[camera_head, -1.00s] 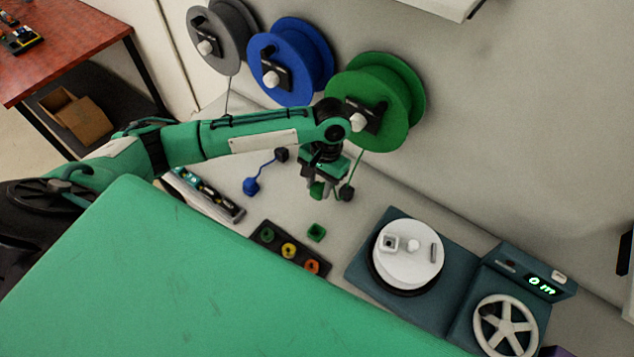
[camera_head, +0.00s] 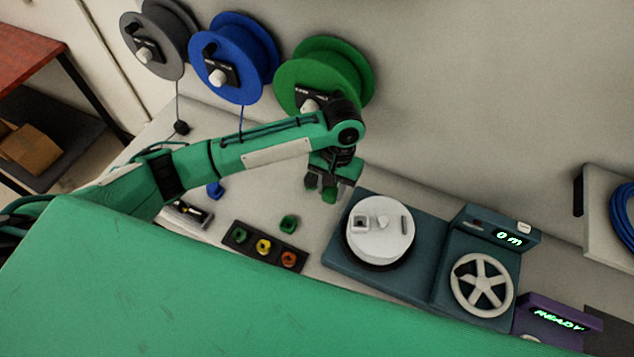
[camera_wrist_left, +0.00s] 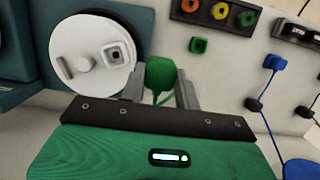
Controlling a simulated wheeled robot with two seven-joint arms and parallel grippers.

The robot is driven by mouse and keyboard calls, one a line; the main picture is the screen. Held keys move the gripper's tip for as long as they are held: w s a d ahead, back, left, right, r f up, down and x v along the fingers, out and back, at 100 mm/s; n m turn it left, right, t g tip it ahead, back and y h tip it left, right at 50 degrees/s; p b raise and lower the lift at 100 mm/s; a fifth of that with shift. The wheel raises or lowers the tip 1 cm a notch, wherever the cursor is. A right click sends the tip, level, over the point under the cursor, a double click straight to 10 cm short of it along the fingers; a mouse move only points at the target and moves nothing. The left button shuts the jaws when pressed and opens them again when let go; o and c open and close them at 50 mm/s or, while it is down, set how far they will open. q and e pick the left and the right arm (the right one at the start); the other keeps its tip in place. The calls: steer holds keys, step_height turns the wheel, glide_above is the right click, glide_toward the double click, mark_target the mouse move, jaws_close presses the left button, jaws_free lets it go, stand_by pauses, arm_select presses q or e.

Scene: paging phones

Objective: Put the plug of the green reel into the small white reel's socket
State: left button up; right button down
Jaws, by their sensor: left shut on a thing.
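My left gripper (camera_head: 322,188) is shut on the green plug (camera_head: 329,195), a little to the left of the small white reel. In the left wrist view the green plug (camera_wrist_left: 160,74) sits between the fingers, with a green cord trailing behind it. The small white reel (camera_head: 385,243) lies flat on a dark teal base and has a square white socket (camera_head: 360,223) on its top face. In the left wrist view the socket (camera_wrist_left: 116,53) is left of the plug and apart from it. The green reel (camera_head: 341,72) is mounted on the wall, partly behind my arm. My right gripper is not in view.
A blue reel (camera_head: 250,55) and a grey reel (camera_head: 167,35) hang on the wall. A dark strip (camera_head: 264,247) holds green, yellow and orange pieces, with a loose green piece (camera_head: 288,223) beside it. A white handwheel (camera_head: 482,284) and "0 m" display (camera_head: 508,239) stand right of the white reel.

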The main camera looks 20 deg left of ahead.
arm_select(q)
steer(key=d, duration=0.9)
steer(key=shift+w+d, duration=0.2)
steer(key=d, duration=0.6)
stand_by(0.5)
steer(key=a, duration=0.6)
steer(key=shift+a+f, duration=0.35)
steer(key=shift+a, duration=0.05)
steer(key=shift+f, duration=0.15)
stand_by(0.6)
steer(key=shift+w+b+x, duration=0.25)
steer(key=shift+x, duration=0.9)
steer(key=shift+w+b+x, duration=0.25)
steer(key=shift+x, duration=0.9)
steer(key=shift+d+f, duration=0.1)
